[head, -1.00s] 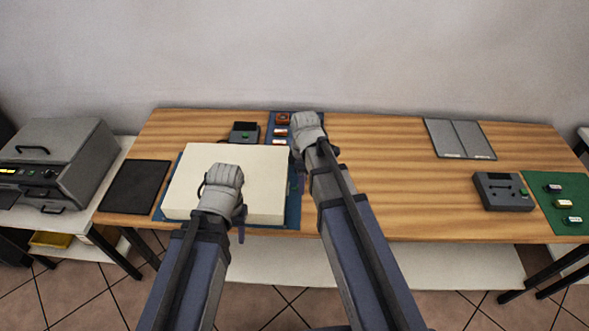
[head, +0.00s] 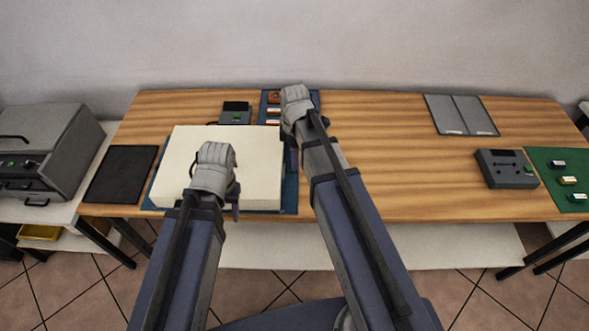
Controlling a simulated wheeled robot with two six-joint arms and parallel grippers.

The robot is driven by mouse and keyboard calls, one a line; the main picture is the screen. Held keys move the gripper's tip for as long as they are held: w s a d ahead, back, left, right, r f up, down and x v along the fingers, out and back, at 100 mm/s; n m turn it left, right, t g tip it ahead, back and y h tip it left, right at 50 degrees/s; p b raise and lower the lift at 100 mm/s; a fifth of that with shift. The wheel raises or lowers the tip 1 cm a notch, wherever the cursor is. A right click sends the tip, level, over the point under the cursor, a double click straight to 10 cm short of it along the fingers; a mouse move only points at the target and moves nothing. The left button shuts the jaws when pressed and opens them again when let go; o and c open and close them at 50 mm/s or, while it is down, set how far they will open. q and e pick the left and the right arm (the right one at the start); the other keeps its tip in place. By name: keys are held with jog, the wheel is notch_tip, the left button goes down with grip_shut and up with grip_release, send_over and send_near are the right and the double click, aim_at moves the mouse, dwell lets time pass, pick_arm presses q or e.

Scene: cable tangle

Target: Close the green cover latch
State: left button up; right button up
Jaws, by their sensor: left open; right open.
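A cream, flat-topped box (head: 255,150) lies on a blue mat (head: 291,192) at the left of the wooden table; I cannot tell whether it is the cover. I cannot make out a green latch on it. My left gripper (head: 216,153) is over the box's top face, seen from behind; its fingertips are hidden and I cannot tell whether it touches. My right gripper (head: 295,95) is past the box's back right corner, over a blue strip at the table's back, also with its fingertips hidden. Both are open, with nothing visible held.
A small dark device with a green button (head: 237,114) stands behind the box. A black pad (head: 120,174) lies left and a grey machine (head: 40,150) stands beyond it. A grey case (head: 506,168) and green board (head: 557,181) are right. The table's middle right is clear.

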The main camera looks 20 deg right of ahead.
notch_tip(320, 180, down, 5)
jog(key=b, duration=0.3)
jog(key=shift+r+b, duration=0.2)
jog(key=shift+b, duration=0.1)
jog(key=shift+r, duration=0.1)
grip_shut()
